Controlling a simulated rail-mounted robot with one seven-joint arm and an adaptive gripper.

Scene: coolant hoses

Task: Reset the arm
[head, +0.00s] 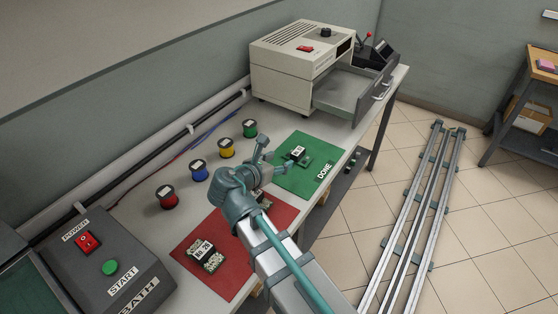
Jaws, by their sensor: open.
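My gripper (275,158) is open and empty. It is above the bench, between the red mat (237,279) and the green mat (315,143) marked DONE. My arm reaches in from the bottom and covers part of the red mat. A small part with a white label (298,153) lies on the green mat, just right of my gripper. Another small labelled part (207,254) lies on the red mat. Something small behind my wrist is mostly hidden.
Red (168,197), blue (198,170), yellow (226,147) and green (250,128) spools line the back of the bench. A dark BATH box (106,270) stands at left. A beige machine (301,65) with an open drawer (346,93) stands at the far end. Floor rails (420,205) lie right.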

